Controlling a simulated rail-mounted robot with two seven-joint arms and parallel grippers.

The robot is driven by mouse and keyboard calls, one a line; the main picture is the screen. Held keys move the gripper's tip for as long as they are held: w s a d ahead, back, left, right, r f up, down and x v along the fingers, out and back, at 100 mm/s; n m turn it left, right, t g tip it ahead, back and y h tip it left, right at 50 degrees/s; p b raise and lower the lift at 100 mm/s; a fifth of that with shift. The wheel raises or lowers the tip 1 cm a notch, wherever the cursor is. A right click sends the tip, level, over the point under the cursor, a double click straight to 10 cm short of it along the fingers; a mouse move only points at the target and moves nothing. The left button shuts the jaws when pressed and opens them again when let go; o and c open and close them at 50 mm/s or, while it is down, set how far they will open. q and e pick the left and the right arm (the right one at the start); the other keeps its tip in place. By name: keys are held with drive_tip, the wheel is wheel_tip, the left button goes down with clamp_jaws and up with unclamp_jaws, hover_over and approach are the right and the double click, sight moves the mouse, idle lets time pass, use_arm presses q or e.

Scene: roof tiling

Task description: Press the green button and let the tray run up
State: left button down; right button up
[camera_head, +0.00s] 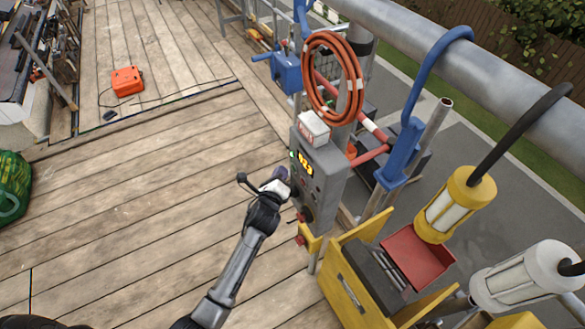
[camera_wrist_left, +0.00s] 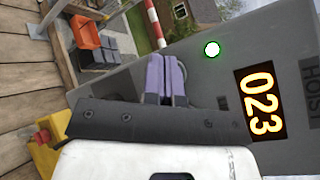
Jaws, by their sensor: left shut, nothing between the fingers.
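The green button (camera_wrist_left: 211,48) glows with a pale centre on the grey hoist control box (camera_head: 322,180). It shows small in the head view (camera_head: 292,155), beside the orange display (camera_wrist_left: 258,102), which reads 023. My left gripper (camera_head: 281,179) is in front of the box face, below the button. In the left wrist view its purple fingers (camera_wrist_left: 166,75) are shut and empty. They stand to one side of the button, which is uncovered; I cannot tell whether they touch the box. I cannot surely identify the tray. My right gripper is not in view.
A coiled orange hose (camera_head: 332,78) hangs above the box. A yellow bin (camera_head: 350,290) with a red container (camera_head: 418,258) and work lamps (camera_head: 456,205) stand at right. An orange case (camera_head: 127,80) lies on the plank deck.

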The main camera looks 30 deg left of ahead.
use_arm(q)
drive_tip(key=shift+w+d, duration=0.1)
drive_tip(key=shift+w+d, duration=0.1)
drive_tip(key=shift+w, duration=0.2)
idle(0.5)
